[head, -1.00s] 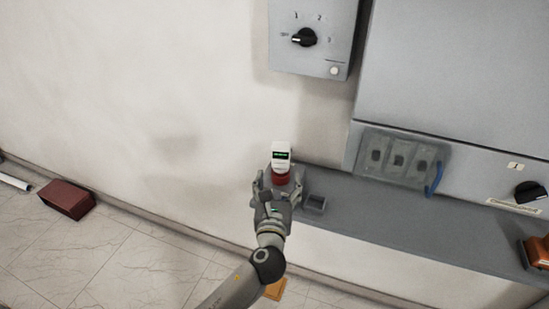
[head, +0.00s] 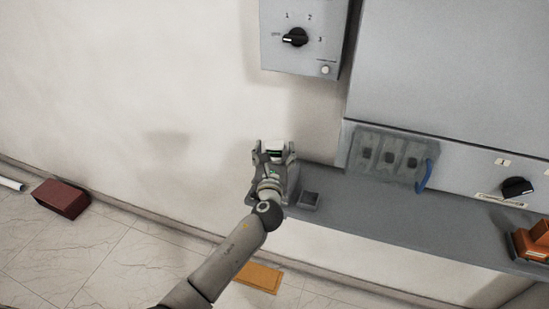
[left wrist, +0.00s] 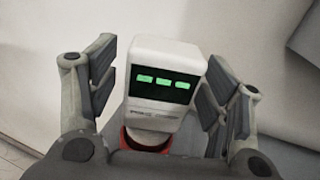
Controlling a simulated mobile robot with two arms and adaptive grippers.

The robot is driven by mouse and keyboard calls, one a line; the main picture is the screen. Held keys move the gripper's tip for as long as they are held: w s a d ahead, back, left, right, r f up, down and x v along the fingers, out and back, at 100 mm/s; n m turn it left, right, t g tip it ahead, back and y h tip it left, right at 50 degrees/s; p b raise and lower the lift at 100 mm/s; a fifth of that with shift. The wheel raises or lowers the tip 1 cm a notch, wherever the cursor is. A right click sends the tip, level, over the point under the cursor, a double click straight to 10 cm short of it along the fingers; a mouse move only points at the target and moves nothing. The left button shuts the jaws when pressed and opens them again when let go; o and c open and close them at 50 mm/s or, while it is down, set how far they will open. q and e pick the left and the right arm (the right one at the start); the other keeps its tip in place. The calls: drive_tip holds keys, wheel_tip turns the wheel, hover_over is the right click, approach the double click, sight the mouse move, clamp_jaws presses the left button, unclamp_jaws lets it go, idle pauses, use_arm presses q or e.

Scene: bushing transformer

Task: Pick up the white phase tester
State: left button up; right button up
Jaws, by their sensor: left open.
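The white phase tester (head: 275,146) stands near the left end of the grey shelf (head: 400,218), mostly hidden behind my left gripper (head: 273,150) in the head view. In the left wrist view the tester (left wrist: 165,75) shows a white head with a black screen and green marks, and a red collar (left wrist: 146,141) below. My left gripper (left wrist: 168,90) is open, with one finger on each side of the tester's head. A gap shows on the left; the right finger is very close to it, and I cannot tell if they touch. My right gripper is not in view.
A grey panel with a rotary knob (head: 296,37) hangs above. An orange-brown object (head: 538,242) is at the shelf's right. A dark red block (head: 61,198) lies on the floor.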

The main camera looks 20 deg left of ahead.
use_arm(q)
drive_tip(key=shift+s, duration=0.1)
drive_tip(key=shift+c, duration=1.2)
drive_tip(key=c, duration=0.9)
drive_tip(key=shift+c, duration=0.5)
drive_tip(key=shift+r, duration=0.2)
